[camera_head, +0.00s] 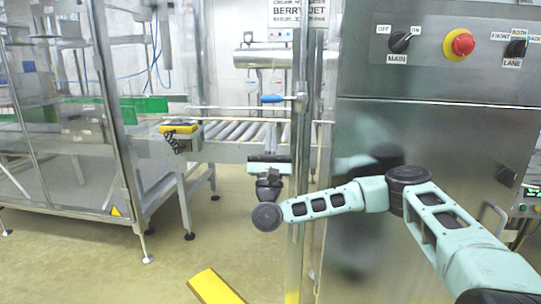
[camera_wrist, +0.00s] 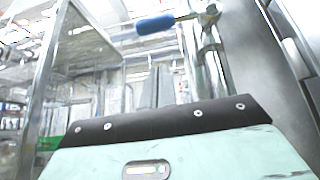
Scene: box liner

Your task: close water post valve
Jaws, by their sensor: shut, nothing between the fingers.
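The water post valve has a blue lever handle (camera_head: 271,98) that points left, roughly level, from the steel post (camera_head: 299,170). In the wrist view the blue handle (camera_wrist: 155,24) shows near the top, with the brass-coloured valve body (camera_wrist: 208,14) at its right end. My gripper (camera_wrist: 156,78) is shut and empty, its two grey fingers together and pointing up. It is below the handle, with a visible gap between them in the wrist view. In the head view the gripper is small, left of the post and under the handle.
A steel cabinet (camera_head: 430,130) with a red stop button (camera_head: 459,44) and switches stands close on the right, behind my arm. A roller conveyor (camera_head: 225,131) lies behind the gripper. A glazed machine enclosure (camera_head: 70,185) stands left. A yellow floor piece (camera_head: 215,287) lies in front.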

